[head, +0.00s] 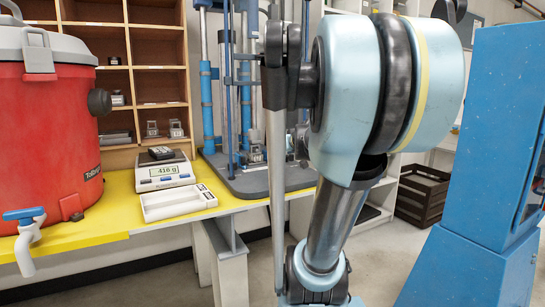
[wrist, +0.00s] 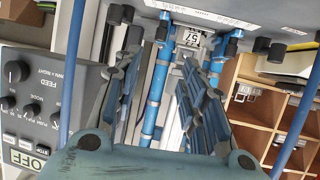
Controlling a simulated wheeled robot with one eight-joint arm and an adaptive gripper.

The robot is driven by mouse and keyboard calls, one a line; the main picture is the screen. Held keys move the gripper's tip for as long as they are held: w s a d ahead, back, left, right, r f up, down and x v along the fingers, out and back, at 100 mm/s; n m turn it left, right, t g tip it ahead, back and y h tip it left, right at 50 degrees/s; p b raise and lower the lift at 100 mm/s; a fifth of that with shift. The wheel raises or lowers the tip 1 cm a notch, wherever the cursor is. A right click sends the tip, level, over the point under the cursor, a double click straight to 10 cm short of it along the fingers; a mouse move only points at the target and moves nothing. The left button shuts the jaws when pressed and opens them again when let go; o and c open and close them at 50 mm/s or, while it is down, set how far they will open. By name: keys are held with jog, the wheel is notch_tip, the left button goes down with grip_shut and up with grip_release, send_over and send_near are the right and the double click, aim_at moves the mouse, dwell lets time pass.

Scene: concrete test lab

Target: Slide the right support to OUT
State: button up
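In the wrist view, which is strongly rotated, my gripper (wrist: 162,60) is open, with its two dark ridged fingers apart and nothing seen between them. Beyond the fingers is a test frame with blue-and-silver columns (wrist: 160,85). A small white label (wrist: 190,38) shows near its end, too small to read surely. In the head view the same kind of frame (head: 207,90) stands on a dark base plate (head: 240,183), partly hidden by my arm. I cannot make out which part is the right support or any OUT mark. My gripper is hidden in the head view.
A grey control panel (wrist: 35,110) with knobs and an OFF display is at the left of the wrist view. On the yellow table (head: 100,228) are a red cooler (head: 60,130), a scale (head: 163,172) and a white tray (head: 178,203). A blue cabinet (head: 490,140) stands at right.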

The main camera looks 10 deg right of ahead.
aim_at(272, 162)
jog(key=shift+x, duration=7.65)
jog(key=shift+c, duration=0.4)
grip_shut()
